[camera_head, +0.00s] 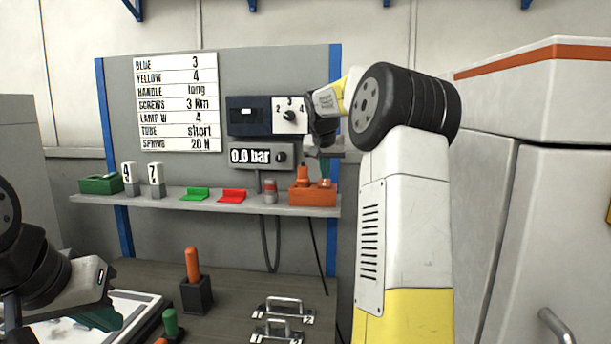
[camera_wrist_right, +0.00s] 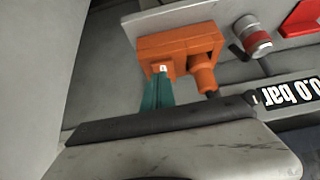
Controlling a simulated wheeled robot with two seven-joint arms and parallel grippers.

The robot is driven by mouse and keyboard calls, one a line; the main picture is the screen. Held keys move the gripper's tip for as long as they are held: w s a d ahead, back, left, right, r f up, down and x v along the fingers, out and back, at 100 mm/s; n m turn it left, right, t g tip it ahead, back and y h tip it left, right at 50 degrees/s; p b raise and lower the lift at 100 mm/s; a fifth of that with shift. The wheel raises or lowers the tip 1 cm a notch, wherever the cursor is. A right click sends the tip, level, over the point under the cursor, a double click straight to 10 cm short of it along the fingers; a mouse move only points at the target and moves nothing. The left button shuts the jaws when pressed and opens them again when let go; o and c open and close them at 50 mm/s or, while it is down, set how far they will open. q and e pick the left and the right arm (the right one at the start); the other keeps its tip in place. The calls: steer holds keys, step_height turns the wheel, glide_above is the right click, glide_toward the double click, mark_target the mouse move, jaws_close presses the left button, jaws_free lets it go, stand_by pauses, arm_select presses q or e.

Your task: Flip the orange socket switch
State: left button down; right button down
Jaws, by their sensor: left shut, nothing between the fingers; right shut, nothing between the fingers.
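The orange socket (camera_head: 308,198) is a small orange box at the right end of the grey shelf. It also shows in the right wrist view (camera_wrist_right: 180,43). An orange plug (camera_head: 303,176) stands upright in it, left of my right gripper in the head view. My right gripper (camera_head: 325,182) is shut and empty, its green fingertips pointing down at the socket's right part. In the right wrist view, the tips lie right at a small pale switch (camera_wrist_right: 163,69); contact is unclear. The switch's position cannot be told. My left gripper (camera_head: 112,322) is shut and empty at lower left.
The shelf (camera_head: 170,197) also holds a green box (camera_head: 101,184), numbered blocks, green and red trays, and a red-topped cylinder (camera_head: 270,190). A pressure display (camera_head: 262,156) reads 0.0 bar. An orange-handled tool (camera_head: 192,264) and metal handles (camera_head: 283,308) stand on the table below.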

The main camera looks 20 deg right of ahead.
steer(key=v, duration=0.6)
steer(key=s+a+f+n+y, duration=0.1)
steer(key=s+a+f+n, duration=0.1)
steer(key=s+a, duration=0.5)
steer(key=s+a+f+n+y, duration=0.15)
steer(key=s+a, duration=0.25)
steer(key=s, duration=0.6)
steer(key=s+a+f+n+y, duration=0.1)
steer(key=s+a+f, duration=0.2)
steer(key=s, duration=0.6)
steer(key=s+a+f+n+y, duration=0.1)
steer(key=s+a+f, duration=0.3)
steer(key=s+f, duration=0.4)
steer(key=shift+s+a+f+y, duration=0.2)
steer(key=shift+s+a+y, duration=0.05)
steer(key=shift+s+y, duration=0.25)
